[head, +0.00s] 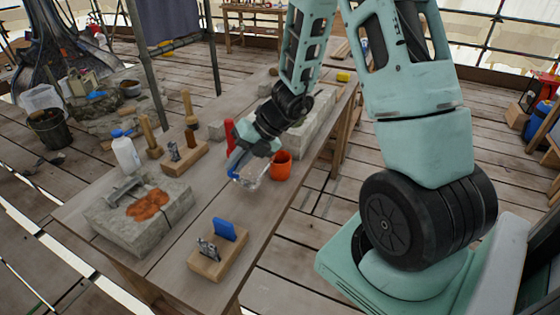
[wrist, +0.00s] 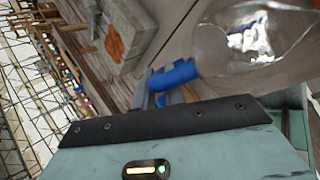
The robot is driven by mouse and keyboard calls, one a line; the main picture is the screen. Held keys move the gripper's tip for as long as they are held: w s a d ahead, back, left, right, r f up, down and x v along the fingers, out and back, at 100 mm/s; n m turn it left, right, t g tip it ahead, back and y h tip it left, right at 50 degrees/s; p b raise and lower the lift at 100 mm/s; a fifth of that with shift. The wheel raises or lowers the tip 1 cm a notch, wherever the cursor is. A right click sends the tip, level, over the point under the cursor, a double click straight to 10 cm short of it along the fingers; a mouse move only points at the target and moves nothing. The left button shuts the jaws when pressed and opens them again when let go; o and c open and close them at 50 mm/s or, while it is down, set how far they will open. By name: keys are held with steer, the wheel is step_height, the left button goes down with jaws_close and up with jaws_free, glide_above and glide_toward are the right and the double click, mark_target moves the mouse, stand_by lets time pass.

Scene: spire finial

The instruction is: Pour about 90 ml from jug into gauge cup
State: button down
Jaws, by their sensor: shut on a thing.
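My gripper (head: 236,170) is shut on a clear see-through vessel, the jug (head: 252,181), above the wooden bench. In the wrist view the jug (wrist: 250,42) fills the upper right, beside the blue fingertips (wrist: 174,76). Its glassy wall shows bright reflections; I cannot tell the liquid level inside. An orange cup (head: 281,166), the only open cup near it and apparently the gauge cup, stands on the bench just right of the jug. Its inside is not clearly visible. In the head view, I cannot tell the jug's exact tilt or whether it touches the cup.
The wooden bench (head: 160,258) carries a stone block (head: 110,232) with an orange patch, a white bottle with a blue cap (head: 126,153), a red upright object (head: 229,136), and wooden blocks with tools. A wooden block with a blue piece (head: 224,229) stands at the near edge.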

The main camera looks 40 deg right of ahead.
steer(key=shift+a+f+h+b, duration=0.4)
steer(key=shift+a+f+b, duration=0.05)
steer(key=shift+f, duration=0.25)
steer(key=shift+a, duration=0.1)
steer(key=shift+a, duration=0.1)
stand_by(1.3)
steer(key=a+f+h+b, duration=0.2)
steer(key=b, duration=0.1)
steer(key=a+f+n+h+b, duration=0.1)
steer(key=a+f+h+b, duration=0.1)
steer(key=h+b, duration=0.1)
steer(key=shift+a+f, duration=0.1)
steer(key=shift+a, duration=0.3)
steer(key=shift+a+f+n+h+b, duration=0.4)
steer(key=shift+f+h+b, duration=0.25)
steer(key=shift+h, duration=0.35)
steer(key=shift+r, duration=0.15)
